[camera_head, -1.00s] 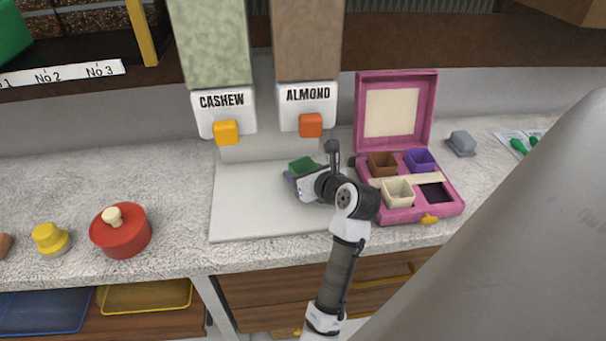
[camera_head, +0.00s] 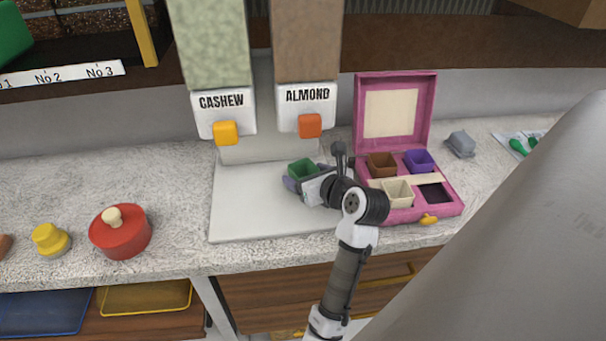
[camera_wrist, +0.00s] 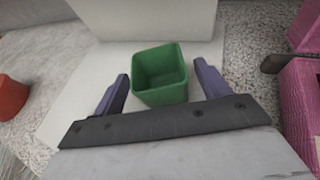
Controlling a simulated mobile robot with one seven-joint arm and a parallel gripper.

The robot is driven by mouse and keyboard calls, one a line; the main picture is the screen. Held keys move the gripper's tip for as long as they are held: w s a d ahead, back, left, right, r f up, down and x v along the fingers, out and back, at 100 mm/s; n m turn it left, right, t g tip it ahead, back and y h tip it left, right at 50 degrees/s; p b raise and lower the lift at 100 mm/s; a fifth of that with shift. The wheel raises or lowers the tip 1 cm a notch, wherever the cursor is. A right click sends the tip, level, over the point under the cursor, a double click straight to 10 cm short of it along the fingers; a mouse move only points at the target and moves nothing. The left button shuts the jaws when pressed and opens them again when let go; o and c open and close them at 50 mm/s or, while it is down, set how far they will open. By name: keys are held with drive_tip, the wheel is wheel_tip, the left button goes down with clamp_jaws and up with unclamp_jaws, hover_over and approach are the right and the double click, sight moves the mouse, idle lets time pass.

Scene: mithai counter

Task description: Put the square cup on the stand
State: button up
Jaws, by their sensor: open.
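The square cup (camera_head: 303,170) is green, upright and open at the top. It stands on the white stand (camera_head: 255,218) below the almond dispenser, and its inside looks empty. My gripper (camera_head: 300,182) is low over the stand at the cup. In the wrist view, the purple fingers of my gripper (camera_wrist: 162,88) are spread, one on each side of the cup (camera_wrist: 160,76), with a gap on both sides. The stand (camera_wrist: 75,115) shows under and around the cup in that view. My arm hides part of the stand's right side.
The open pink box (camera_head: 400,216) is close to my gripper's right, holding brown, purple and cream cups. The cashew spout (camera_head: 226,132) and almond spout (camera_head: 310,125) hang above the stand. A red lidded pot (camera_head: 121,235) stands left. The stand's left part is clear.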

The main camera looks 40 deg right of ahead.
drive_tip(key=v, duration=0.9)
drive_tip(key=shift+s+a+r+b, duration=0.1)
drive_tip(key=shift+s+r+b, duration=0.05)
drive_tip(key=shift+s+b, duration=0.2)
